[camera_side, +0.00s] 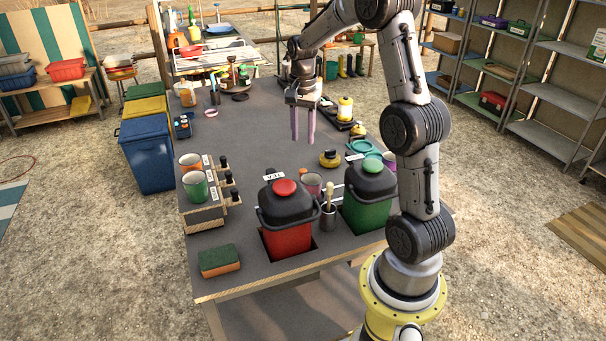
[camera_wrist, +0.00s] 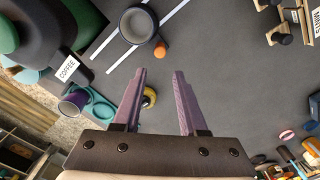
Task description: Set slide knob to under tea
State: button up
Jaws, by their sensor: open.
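A COFFEE label (camera_wrist: 67,67) stands by the green canister. My gripper's two purple fingers (camera_wrist: 160,71) are apart, empty and pointing down above the bench, not touching the knob.
The red canister (camera_side: 288,225) and green canister (camera_side: 368,205) stand at the front, with a metal cup (camera_side: 328,216) between them. A purple cup (camera_wrist: 75,102) and teal ring (camera_wrist: 98,108) lie near the COFFEE label.

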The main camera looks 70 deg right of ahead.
aim_at(303, 170)
notch_tip(303, 170, down, 14)
jog(key=shift+r, duration=0.25)
dwell(0.4)
grip_shut()
jog(key=shift+r, duration=0.1)
dwell(1.2)
